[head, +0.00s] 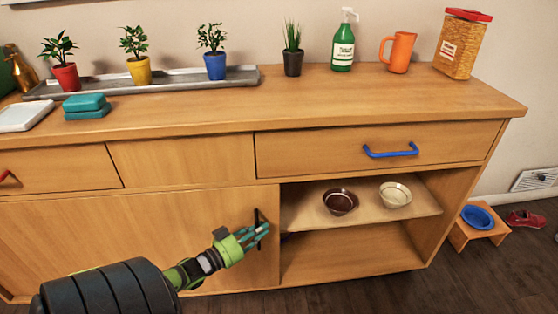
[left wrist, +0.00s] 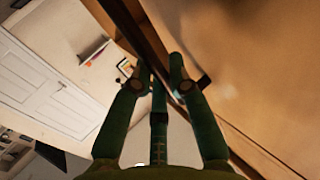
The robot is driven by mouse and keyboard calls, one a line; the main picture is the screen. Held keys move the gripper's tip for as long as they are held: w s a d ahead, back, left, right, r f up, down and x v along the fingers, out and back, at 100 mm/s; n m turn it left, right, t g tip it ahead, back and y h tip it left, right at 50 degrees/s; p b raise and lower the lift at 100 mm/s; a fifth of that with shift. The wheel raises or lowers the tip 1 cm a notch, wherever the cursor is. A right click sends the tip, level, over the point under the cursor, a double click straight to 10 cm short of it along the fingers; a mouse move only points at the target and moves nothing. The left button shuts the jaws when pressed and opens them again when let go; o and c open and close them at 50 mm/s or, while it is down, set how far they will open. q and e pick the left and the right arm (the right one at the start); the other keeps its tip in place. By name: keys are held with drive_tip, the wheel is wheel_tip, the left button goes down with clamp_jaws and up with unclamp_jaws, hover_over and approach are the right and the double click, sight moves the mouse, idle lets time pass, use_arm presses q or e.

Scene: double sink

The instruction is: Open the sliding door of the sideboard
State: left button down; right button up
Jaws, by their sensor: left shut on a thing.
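The wooden sideboard (head: 450,110) fills the head view. Its sliding door (head: 150,245) covers the lower left and middle, with its right edge at the start of an open compartment. A dark vertical handle (head: 257,216) sits near that edge. My left gripper (head: 257,234) is shut on the handle, its fingers partly hiding it. My right gripper is not in view.
The open compartment holds a dark red bowl (head: 341,201) and a cream bowl (head: 396,194) on a shelf (head: 300,215). Above it is a drawer with a blue handle (head: 390,151). Potted plants, a green bottle (head: 343,45) and an orange mug (head: 397,52) stand on top.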

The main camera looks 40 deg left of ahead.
use_arm(q)
drive_tip(key=shift+s+a, duration=0.55)
drive_tip(key=shift+s, duration=0.2)
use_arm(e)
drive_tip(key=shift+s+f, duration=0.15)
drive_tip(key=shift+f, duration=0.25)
use_arm(q)
drive_tip(key=c, duration=1.4)
unclamp_jaws()
drive_tip(key=shift+c, duration=0.2)
drive_tip(key=shift+s, duration=0.1)
drive_tip(key=s, duration=1.1)
drive_tip(key=shift+s+a, duration=0.35)
drive_tip(key=shift+a, duration=0.1)
drive_tip(key=shift+f, duration=0.1)
